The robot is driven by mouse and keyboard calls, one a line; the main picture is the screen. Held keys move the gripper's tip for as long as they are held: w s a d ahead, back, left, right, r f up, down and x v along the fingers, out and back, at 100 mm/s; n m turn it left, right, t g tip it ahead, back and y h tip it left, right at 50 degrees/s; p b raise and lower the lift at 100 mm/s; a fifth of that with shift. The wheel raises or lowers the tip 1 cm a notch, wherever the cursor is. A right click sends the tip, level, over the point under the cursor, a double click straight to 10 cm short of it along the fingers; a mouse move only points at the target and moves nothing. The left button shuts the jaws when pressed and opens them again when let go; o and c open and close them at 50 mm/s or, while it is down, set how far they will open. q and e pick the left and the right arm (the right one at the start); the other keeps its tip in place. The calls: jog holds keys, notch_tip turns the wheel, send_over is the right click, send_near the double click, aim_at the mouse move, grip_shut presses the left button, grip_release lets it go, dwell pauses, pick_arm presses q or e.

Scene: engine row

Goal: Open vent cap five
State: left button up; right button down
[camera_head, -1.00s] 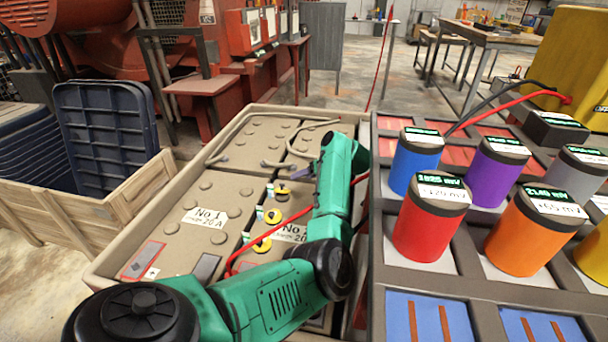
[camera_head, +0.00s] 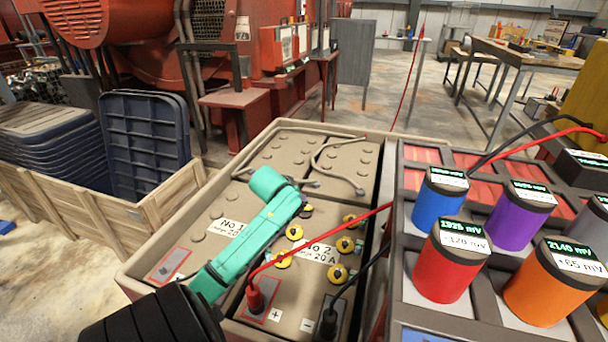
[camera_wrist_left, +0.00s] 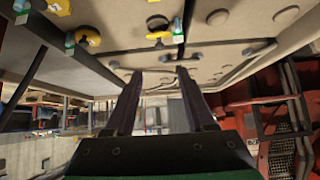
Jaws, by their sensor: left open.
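Several yellow vent caps sit in two rows on the No 2 battery (camera_head: 270,318). The left row has a far cap (camera_head: 306,211), a middle cap (camera_head: 294,232) and a near cap (camera_head: 282,260). The right row has a far cap (camera_head: 349,220), a middle cap (camera_head: 345,245) and a near cap (camera_head: 338,273). I cannot read which is five. My left arm crosses above the No 1 battery; its fingers are hidden in the head view. In the left wrist view my left gripper (camera_wrist_left: 158,75) is open and empty, with yellow caps (camera_wrist_left: 88,36) beyond its fingertips.
Red and black leads (camera_head: 330,232) run over the No 2 battery to clips at its near end. A rack of coloured meter cans (camera_head: 452,262) stands close on the right. A wooden crate (camera_head: 110,215) with dark blue panels stands on the left.

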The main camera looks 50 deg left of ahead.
pick_arm(q)
jog(key=b, duration=0.4)
send_over(304, 207)
jog(key=s+d, duration=0.2)
jog(key=s, duration=0.1)
notch_tip(304, 207, down, 8)
pick_arm(e)
notch_tip(304, 207, up, 8)
jog(key=a, duration=0.1)
pick_arm(q)
jog(key=shift+w+a+f+b, duration=0.4)
jog(key=shift+w+a, duration=0.15)
jog(key=shift+w, duration=0.15)
jog(key=shift+x, duration=0.8)
jog(key=shift+w+a, duration=0.1)
jog(key=shift+w, duration=0.1)
grip_shut()
pick_arm(e)
jog(key=a+t, duration=0.1)
jog(key=w+a+f+y, duration=0.1)
jog(key=w+a+t+y, duration=0.1)
jog(key=shift+w+a+f+n+t, duration=0.25)
jog(key=shift+a+f+n+t, duration=0.05)
jog(key=shift+a+f+n, duration=0.1)
